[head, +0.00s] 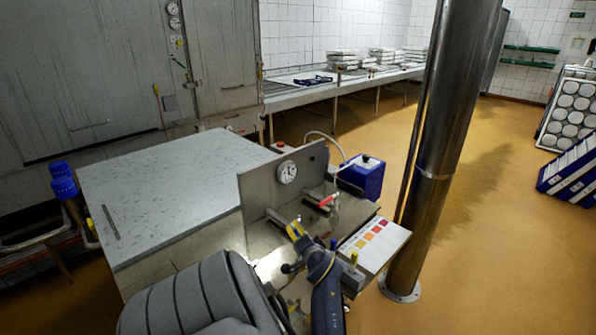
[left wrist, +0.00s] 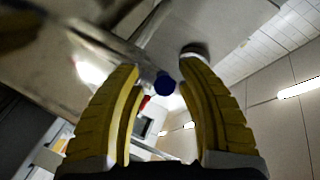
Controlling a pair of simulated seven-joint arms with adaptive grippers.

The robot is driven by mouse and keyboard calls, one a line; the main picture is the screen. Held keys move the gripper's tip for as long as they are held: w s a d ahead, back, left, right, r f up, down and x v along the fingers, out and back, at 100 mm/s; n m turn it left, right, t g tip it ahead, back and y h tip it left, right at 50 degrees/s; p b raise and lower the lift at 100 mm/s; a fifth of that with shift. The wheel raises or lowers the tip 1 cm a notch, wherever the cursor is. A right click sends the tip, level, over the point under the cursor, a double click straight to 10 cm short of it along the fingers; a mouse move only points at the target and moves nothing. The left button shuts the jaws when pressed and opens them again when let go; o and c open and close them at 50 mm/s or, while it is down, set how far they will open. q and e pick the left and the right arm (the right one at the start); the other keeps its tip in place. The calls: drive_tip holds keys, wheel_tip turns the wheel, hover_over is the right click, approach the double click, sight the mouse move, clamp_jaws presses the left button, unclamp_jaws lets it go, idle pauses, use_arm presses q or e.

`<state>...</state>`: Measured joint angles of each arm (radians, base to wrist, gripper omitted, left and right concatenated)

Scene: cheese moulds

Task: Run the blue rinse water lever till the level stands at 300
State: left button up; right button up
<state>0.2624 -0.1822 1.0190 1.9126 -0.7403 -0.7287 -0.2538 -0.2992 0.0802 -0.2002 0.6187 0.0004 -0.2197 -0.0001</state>
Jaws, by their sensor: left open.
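In the left wrist view the gripper (left wrist: 160,68) is open, with a gap between the fingers. A round blue knob (left wrist: 165,85), which looks like the blue lever's end, shows in that gap; I cannot tell whether a finger touches it. The blue lever is not clear in the head view, where the gripper is in front. A red-ended lever (head: 328,200) stands out from the panel. No level scale or 300 mark is readable. My right gripper is not in view.
A round dial (head: 287,172) is on the panel. A blue box (head: 363,175) stands behind it. A board with coloured squares (head: 374,240) lies right of the console, beside a steel column (head: 432,160). A grey-topped table (head: 165,185) is at left.

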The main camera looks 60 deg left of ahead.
use_arm(q)
wheel_tip(320, 180, up, 10)
drive_tip(key=shift+f, duration=0.1)
idle(0.4)
